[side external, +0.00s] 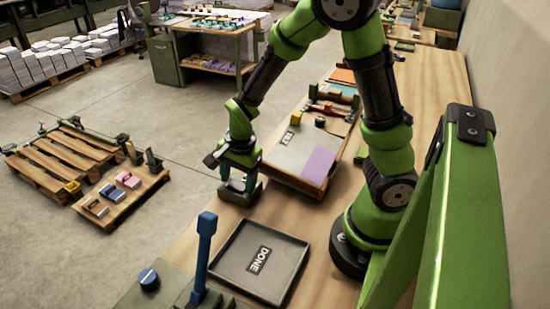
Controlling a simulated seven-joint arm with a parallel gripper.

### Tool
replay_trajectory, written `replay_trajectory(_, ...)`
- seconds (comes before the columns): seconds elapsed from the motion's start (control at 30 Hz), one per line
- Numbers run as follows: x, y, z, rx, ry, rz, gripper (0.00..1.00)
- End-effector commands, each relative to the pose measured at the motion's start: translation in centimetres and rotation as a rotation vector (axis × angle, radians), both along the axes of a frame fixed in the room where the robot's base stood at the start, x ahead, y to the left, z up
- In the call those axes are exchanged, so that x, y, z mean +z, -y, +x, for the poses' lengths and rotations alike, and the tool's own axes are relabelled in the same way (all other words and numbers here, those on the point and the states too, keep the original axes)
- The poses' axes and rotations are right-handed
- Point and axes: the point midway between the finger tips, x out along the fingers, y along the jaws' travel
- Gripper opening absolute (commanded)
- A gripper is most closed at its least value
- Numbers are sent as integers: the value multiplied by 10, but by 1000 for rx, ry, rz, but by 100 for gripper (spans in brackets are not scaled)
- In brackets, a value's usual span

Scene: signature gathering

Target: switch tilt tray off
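My gripper (238,180) points down at the left edge of the bench, over a small dark green box (250,196). Its two teal fingers stand apart with a gap between them. The top of the box is partly hidden by the fingers, so I cannot see a switch there or tell contact. I cannot tell whether this tray is on or off.
A dark tray marked DONE (225,262) lies nearer on the bench, with no sheets in it. A blue upright lever (205,250) and a blue-topped knob (149,279) stand at its left. A wooden pallet (70,155) is on the floor. Green framework (465,215) fills the right foreground.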

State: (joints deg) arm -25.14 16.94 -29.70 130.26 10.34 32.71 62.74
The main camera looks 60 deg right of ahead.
Motion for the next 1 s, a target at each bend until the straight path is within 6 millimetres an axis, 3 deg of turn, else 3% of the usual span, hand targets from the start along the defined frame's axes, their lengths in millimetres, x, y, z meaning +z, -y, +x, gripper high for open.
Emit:
replay_trajectory(0.3, 1, 0, 0, 0, 0, 0, 72)
replay_trajectory(0.47, 14, -1, 0, 4, 5, 2, 72)
replay_trajectory(1.0, 134, 0, -17, -1, 6, 2, 72)
